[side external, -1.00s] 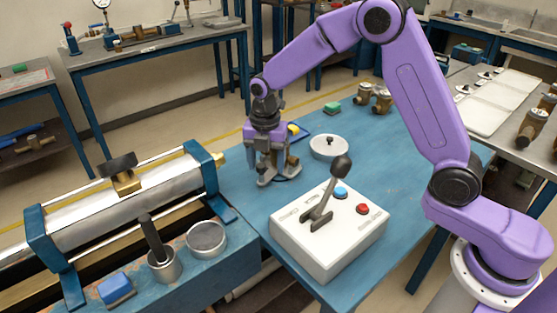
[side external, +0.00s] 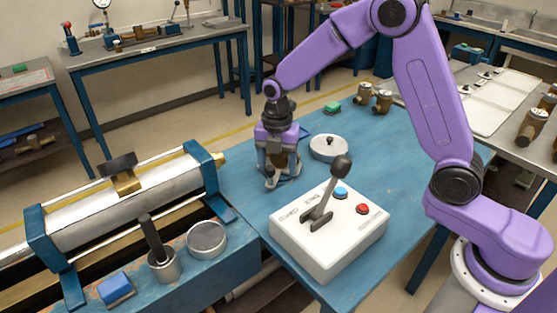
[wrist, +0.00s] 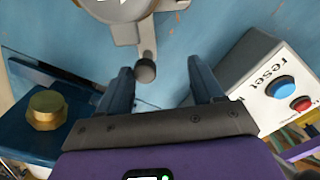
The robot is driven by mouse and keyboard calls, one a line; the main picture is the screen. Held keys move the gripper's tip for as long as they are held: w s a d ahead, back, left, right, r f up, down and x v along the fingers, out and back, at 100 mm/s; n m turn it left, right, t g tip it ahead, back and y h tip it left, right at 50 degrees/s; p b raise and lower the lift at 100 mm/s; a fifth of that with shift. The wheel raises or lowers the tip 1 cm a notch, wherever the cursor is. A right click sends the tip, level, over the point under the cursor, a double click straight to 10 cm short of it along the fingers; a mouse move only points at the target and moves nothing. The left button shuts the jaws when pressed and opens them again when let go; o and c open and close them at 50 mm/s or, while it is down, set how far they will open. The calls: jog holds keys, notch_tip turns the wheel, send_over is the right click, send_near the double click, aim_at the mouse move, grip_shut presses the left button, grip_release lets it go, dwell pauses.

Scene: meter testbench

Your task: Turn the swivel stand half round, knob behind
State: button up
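In the wrist view, the swivel stand shows partly at the top edge as a grey round body (wrist: 108,12), cut off by the frame. A short grey arm sticks out from it towards my gripper and ends in a dark round knob (wrist: 145,70). My gripper (wrist: 160,68) is open, with its two blue-grey fingers apart. The knob appears between the fingertips, closer to the left one; I see no contact, and the height gap cannot be told.
A white control box (side external: 325,240) with a lever, a blue and a red button stands close by. A round grey dish (side external: 328,148) with a small black knob sits behind. A clamp bench (side external: 120,195) with a brass end is at left.

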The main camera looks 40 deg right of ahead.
jog(key=shift+s+d, duration=0.45)
jog(key=shift+d, duration=0.1)
jog(key=shift+s+d, duration=0.1)
jog(key=shift+d, duration=0.05)
jog(key=shift+s+d, duration=0.25)
jog(key=shift+d, duration=0.15)
jog(key=o, duration=0.4)
jog(key=shift+o, duration=0.2)
jog(key=shift+r, duration=2.8)
